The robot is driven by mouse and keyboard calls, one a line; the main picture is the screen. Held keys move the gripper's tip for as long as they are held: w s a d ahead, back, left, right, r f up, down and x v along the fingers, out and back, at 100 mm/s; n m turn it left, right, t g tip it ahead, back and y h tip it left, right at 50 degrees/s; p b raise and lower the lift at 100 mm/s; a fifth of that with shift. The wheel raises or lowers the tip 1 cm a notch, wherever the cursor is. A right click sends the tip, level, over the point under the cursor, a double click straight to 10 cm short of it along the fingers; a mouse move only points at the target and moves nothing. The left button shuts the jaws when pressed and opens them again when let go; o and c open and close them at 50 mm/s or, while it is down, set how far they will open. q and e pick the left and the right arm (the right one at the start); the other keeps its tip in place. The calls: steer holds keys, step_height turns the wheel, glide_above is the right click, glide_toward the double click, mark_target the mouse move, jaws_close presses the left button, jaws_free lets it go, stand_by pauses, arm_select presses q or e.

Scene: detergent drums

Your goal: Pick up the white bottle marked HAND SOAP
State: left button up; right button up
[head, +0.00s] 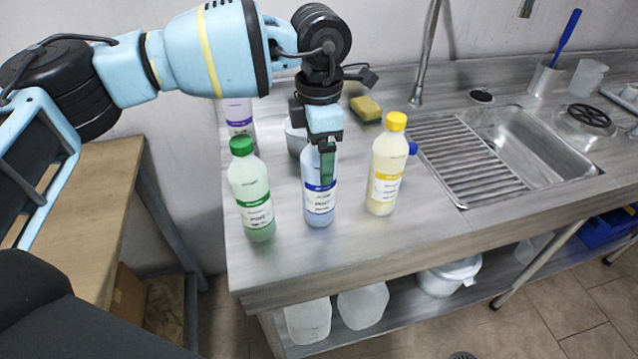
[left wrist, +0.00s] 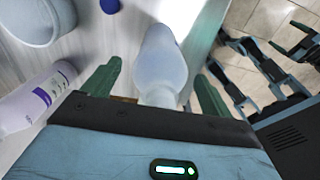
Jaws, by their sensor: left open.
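My left gripper (head: 327,160) hangs pointing down over the counter, directly at a pale bluish-white bottle (head: 320,205) with a blue-banded label. The lettering is too small to read, so I cannot confirm HAND SOAP. The gripper hides its top. In the left wrist view, this pale bottle (left wrist: 160,65) lies between the two green fingers of the open gripper (left wrist: 157,88), with a gap showing on either side. A green-capped bottle (head: 251,195) stands to its left and a yellow-capped bottle (head: 384,170) to its right, both upright.
A purple-labelled bottle (head: 239,115) stands behind, beside a grey pot (head: 296,138) partly hidden by the gripper. A yellow sponge (head: 366,108) lies farther back. The sink (head: 535,150) with its ribbed drainer is at right. The counter's front strip is clear.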

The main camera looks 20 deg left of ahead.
arm_select(q)
steer(key=c, duration=1.6)
steer(key=shift+c, duration=0.2)
steer(key=shift+r, duration=0.15)
